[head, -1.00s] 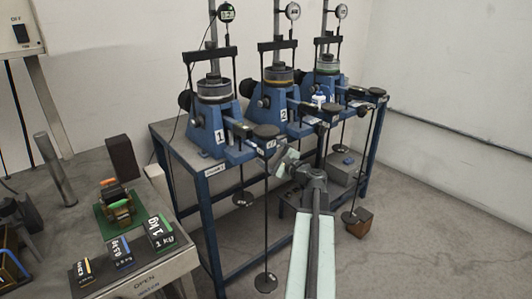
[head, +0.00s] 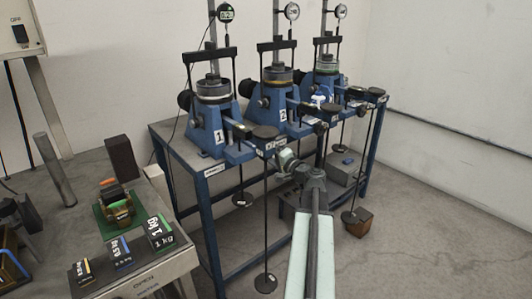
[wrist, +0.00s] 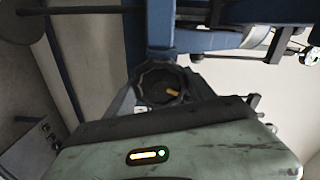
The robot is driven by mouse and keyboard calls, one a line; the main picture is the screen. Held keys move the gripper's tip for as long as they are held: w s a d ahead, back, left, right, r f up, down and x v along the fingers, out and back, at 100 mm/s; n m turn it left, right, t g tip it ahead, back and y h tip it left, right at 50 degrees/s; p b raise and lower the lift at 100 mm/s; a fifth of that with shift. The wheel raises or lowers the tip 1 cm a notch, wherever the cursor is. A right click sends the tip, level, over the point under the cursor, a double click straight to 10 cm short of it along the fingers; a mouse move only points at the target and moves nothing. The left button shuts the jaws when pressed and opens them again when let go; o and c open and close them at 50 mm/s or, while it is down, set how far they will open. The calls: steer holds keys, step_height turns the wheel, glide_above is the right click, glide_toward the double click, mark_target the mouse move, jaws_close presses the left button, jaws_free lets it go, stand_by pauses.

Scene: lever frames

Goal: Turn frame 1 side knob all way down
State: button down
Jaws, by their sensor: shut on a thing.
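Frame 1 (head: 211,132) is the leftmost blue loading frame on the bench, marked with a white 1 label. Its lever arm reaches forward to a black plate with a hanging rod. My gripper (head: 284,158) is at the front end of that arm, just right of the rod. In the wrist view, a dark lobed knob (wrist: 158,86) with a yellow mark sits between my gripper's fingers (wrist: 160,92), and they are shut on it. The yellow mark points to the right, slightly downward. The knob is not clearly visible in the head view.
Frame 2 (head: 274,116) and frame 3 (head: 325,92) stand to the right on the same blue bench (head: 215,185), with levers and hanging rods close to my arm. A side table (head: 85,235) with weights stands at left.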

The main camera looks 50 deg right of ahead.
steer(key=shift+c, duration=2)
jaws_free()
steer(key=shift+w+a+f, duration=0.1)
steer(key=shift+w+a, duration=0.1)
steer(key=shift+s, duration=0.1)
steer(key=shift+s+a, duration=0.15)
steer(key=shift+s, duration=1.35)
steer(key=shift+s+a, duration=0.1)
steer(key=shift+s, duration=1.35)
